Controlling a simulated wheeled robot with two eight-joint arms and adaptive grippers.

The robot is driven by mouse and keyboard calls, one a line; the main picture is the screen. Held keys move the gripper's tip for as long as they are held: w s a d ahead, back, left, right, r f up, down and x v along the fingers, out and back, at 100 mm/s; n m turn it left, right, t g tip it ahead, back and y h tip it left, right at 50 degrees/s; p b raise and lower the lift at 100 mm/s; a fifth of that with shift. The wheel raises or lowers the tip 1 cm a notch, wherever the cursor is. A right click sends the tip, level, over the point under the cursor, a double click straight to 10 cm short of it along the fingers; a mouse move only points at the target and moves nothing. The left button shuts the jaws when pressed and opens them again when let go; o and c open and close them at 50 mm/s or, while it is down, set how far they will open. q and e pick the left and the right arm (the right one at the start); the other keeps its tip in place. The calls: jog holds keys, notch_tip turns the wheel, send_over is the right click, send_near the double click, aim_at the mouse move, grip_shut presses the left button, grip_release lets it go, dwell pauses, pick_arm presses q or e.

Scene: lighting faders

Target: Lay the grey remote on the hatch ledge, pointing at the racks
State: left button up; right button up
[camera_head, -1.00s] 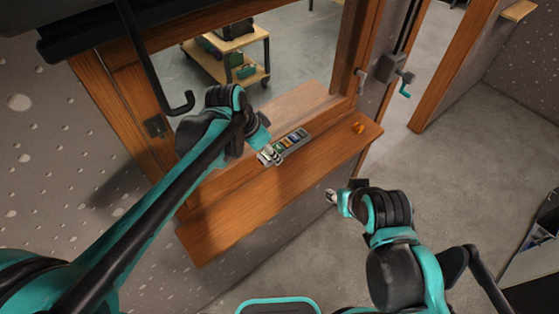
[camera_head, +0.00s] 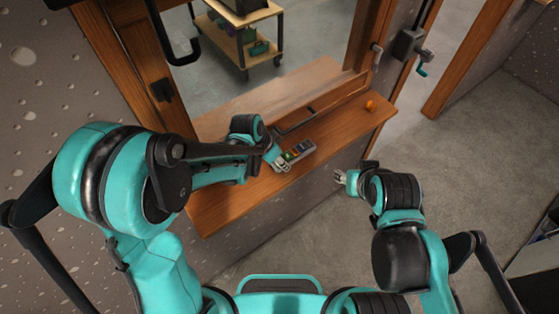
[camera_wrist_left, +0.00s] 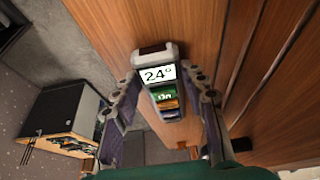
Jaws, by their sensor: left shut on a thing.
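The grey remote (camera_head: 303,150) has a lit display reading 24° and coloured bands, seen in the left wrist view (camera_wrist_left: 161,75). My left gripper (camera_head: 281,161) is shut on its near end, with one finger on each side (camera_wrist_left: 163,112). The remote's dark-tipped end points away from the gripper, toward the right and slightly up in the head view, roughly along the wooden hatch ledge (camera_head: 232,205). It is over the ledge; whether it touches the wood I cannot tell. My right gripper (camera_head: 341,178) is off the ledge's front edge; its fingers are too small to read.
A small orange object (camera_head: 370,105) sits at the ledge's right end. A dark thin frame (camera_head: 297,120) lies behind the remote. A trolley (camera_head: 240,38) stands beyond the hatch opening. A crank box (camera_head: 408,44) is on the right post. The ledge's left part is clear.

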pick_arm(q)
jog(key=shift+f, duration=0.35)
jog(key=shift+f, duration=0.1)
jog(key=o, duration=1.3)
jog(key=shift+c, duration=0.2)
jog(key=shift+r, duration=0.2)
